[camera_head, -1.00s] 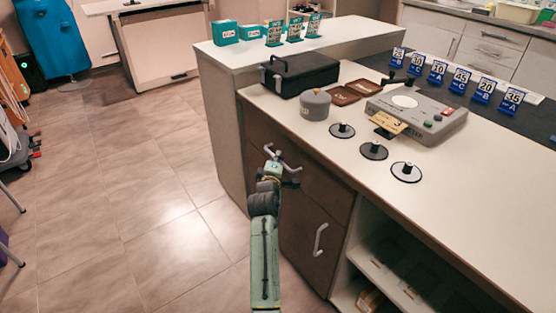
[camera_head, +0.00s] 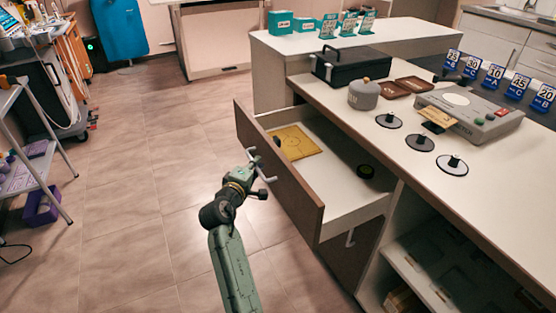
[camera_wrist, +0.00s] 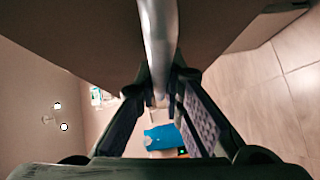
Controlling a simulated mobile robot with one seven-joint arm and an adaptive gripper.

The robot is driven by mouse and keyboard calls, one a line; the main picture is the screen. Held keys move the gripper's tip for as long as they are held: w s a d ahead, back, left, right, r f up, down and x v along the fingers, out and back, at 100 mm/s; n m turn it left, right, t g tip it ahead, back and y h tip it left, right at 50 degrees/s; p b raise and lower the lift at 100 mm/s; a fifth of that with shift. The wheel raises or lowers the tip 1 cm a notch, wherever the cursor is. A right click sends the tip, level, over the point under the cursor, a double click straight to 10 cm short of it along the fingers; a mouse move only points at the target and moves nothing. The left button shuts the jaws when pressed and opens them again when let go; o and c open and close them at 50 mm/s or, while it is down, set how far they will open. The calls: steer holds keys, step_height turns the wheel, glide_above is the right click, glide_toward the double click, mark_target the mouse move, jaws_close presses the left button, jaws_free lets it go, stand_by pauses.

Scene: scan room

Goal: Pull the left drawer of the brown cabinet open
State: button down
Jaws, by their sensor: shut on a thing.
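The left drawer (camera_head: 282,178) of the brown cabinet (camera_head: 352,250) stands well out from the cabinet body. My gripper (camera_head: 257,170) is at the drawer's brown front panel, shut on the metal handle (camera_head: 266,180). In the wrist view the handle (camera_wrist: 158,40) runs down between the two fingers of my gripper (camera_wrist: 160,98), with the brown panel behind it. The fingertips' exact contact is partly hidden.
The white countertop above holds a black case (camera_head: 352,64), a grey canister (camera_head: 363,94), a grey device (camera_head: 470,112) and several round black pieces. Open shelves (camera_head: 440,270) are at the lower right. A grey cart (camera_head: 40,160) stands far left. The tiled floor (camera_head: 150,190) between is clear.

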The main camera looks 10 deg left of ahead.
steer(key=s+a, duration=0.8)
steer(key=a, duration=0.4)
steer(key=shift+s+b, duration=0.3)
steer(key=shift+s, duration=0.05)
steer(key=c, duration=1.7)
jaws_free()
steer(key=s, duration=0.4)
steer(key=s+a+r, duration=0.1)
steer(key=s, duration=0.6)
steer(key=shift+s+a+r, duration=0.3)
steer(key=shift+s+r, duration=0.05)
